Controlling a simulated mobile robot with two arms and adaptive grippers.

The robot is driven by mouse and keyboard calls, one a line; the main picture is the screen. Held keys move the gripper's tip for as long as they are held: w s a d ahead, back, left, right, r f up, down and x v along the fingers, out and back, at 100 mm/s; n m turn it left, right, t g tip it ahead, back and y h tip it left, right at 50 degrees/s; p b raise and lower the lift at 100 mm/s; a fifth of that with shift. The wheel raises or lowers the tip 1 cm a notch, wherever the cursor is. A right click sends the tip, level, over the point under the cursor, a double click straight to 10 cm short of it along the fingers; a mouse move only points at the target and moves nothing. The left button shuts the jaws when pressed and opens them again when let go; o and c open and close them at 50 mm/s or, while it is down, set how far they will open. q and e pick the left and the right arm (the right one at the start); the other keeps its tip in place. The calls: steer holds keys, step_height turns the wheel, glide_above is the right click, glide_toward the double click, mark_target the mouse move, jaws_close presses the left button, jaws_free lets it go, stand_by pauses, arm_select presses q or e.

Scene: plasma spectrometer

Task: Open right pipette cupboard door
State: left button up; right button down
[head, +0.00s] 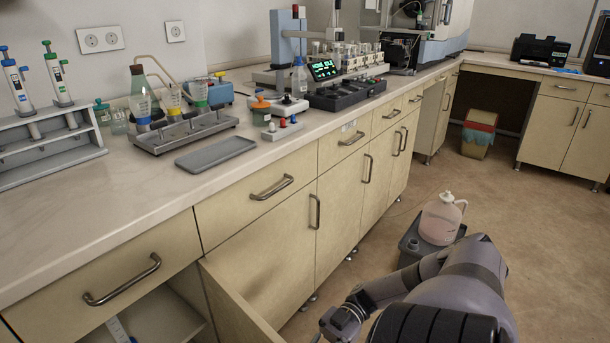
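At the lower left, below the pipette rack, a cupboard (158,318) is open and shows its pale inside. Its door (236,308) stands swung out to the right, with its lower part cut off by the picture's bottom edge. A white and blue item (118,331) shows inside. My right arm comes in from the lower right. My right gripper (335,325) is at the bottom edge, to the right of the open door and seemingly apart from it; its fingertips are cut off or unclear. My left gripper is not in view.
A drawer with a dark handle (122,280) sits above the opening. The counter holds a pipette rack (50,150), flasks, a grey tray (216,154) and instruments. A pink-tinted jug (440,220) stands on a grey box on the floor.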

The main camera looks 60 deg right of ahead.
stand_by(0.3)
steer(key=c, duration=1.7)
jaws_free()
steer(key=s+d, duration=0.2)
steer(key=d, duration=1)
steer(key=shift+a, duration=0.1)
